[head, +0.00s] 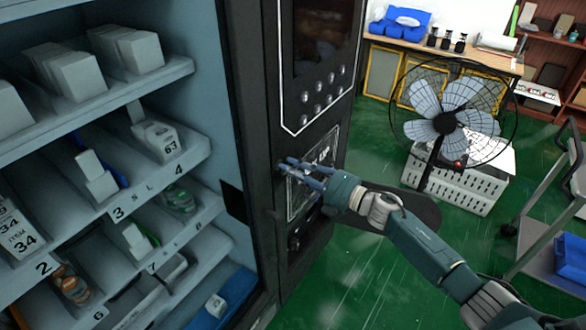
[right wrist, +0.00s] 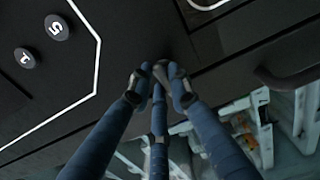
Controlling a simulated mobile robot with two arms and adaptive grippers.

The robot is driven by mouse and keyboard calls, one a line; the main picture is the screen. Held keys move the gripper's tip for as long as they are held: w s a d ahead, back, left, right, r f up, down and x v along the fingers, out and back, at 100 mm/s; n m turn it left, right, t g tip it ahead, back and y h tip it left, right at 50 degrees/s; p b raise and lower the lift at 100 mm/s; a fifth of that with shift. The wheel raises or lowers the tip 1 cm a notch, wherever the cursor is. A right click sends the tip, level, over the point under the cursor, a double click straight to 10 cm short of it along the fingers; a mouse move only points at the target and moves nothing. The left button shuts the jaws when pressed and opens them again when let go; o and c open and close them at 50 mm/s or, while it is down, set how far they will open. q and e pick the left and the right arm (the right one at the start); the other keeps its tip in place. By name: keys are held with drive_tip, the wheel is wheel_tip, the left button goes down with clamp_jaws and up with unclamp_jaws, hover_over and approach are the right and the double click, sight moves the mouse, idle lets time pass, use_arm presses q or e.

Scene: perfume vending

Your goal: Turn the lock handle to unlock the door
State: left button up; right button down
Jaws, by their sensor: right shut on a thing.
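The vending machine's black front panel (head: 300,125) stands in the middle of the head view, with round buttons and a white outline. My right gripper (head: 284,168) reaches in from the lower right, with its fingertips at the panel's left side below the buttons. In the right wrist view its blue fingers (right wrist: 158,80) come together on the small lock handle (right wrist: 160,70). The fingers cover most of the handle, so its turn angle cannot be told. My left gripper is in neither view.
Shelves (head: 100,95) with white boxes and numbered lanes fill the left of the head view. A standing fan (head: 447,122) and a white crate (head: 462,178) are behind my right arm. Green floor (head: 350,275) is open below the arm. A cart (head: 560,225) stands at right.

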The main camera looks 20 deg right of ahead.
drive_tip(key=c, duration=1.6)
unclamp_jaws()
drive_tip(key=shift+o, duration=0.2)
drive_tip(key=v, duration=1.2)
drive_tip(key=shift+d+f, duration=0.1)
